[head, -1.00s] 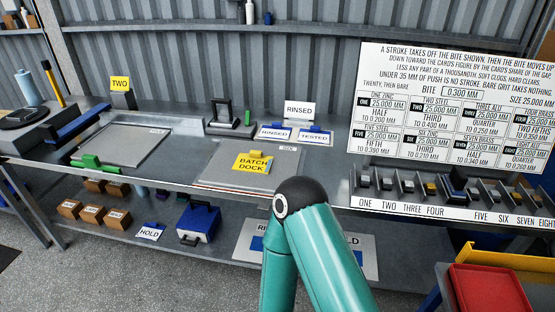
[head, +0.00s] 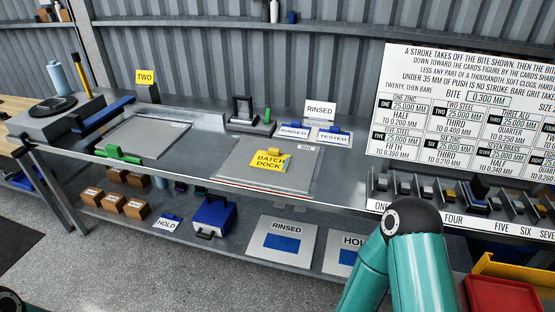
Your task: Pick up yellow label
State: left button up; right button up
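A yellow label (head: 270,161) reading "BATCH DOCK" lies on a flat grey plate (head: 235,156) on the middle of the bench, with a small yellow tab at its top edge. A second yellow label (head: 145,77) reading "TWO" stands upright on a dark block at the back left of the bench. Neither gripper shows in the head view. A teal link of my arm rises at the lower right, clear of both yellow labels in the picture.
White RINSED (head: 294,131) and TESTED (head: 334,136) labels lie behind the plate. A green-handled plate (head: 150,138) is to the left. A blue box (head: 212,216) sits on the lower shelf. A red tray (head: 503,295) is at lower right.

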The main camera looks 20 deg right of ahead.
aim_at(272, 160)
jog(key=u, duration=0.05)
jog(key=i, duration=1)
jog(key=z, duration=0.05)
